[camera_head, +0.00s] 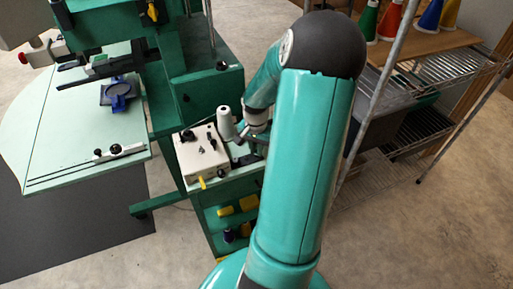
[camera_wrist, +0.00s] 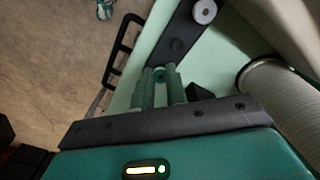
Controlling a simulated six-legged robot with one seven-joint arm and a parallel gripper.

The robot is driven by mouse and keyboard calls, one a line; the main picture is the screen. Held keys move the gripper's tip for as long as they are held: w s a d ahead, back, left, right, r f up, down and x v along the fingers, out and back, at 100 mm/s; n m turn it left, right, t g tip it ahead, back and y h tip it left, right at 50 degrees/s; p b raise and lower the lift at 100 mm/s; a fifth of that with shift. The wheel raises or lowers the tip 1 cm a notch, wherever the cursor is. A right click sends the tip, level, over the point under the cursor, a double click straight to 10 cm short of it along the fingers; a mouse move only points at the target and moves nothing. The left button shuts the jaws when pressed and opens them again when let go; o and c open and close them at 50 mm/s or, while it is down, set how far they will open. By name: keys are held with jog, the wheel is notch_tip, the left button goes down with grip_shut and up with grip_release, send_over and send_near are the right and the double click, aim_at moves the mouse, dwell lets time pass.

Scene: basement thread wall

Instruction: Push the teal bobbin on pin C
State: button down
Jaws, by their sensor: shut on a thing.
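My gripper (camera_wrist: 160,92) is in the wrist view, its two grey-green fingers close together. They are shut on a small teal thing, which I take to be the teal bobbin (camera_wrist: 161,74); only a little of it shows between the fingertips. It is over or at the near part of a dark bar (camera_wrist: 178,38) on a pale green surface. I cannot tell whether it touches the bar or a pin. A pale grey bobbin (camera_wrist: 205,11) sits at the bar's far end. No pin letters are readable. In the head view my arm mostly hides the gripper.
A pale ribbed spool (camera_wrist: 284,98) stands close right of my gripper; it also shows in the head view (camera_head: 226,122). A white box with knobs (camera_head: 201,153) is beside it. A wire shelf (camera_head: 440,68) with coloured cones stands right. A black frame (camera_wrist: 122,50) lies left of the bar.

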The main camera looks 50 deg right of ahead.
jog(key=c, duration=1.3)
grip_release()
notch_tip(320, 180, up, 14)
jog(key=shift+f, duration=0.1)
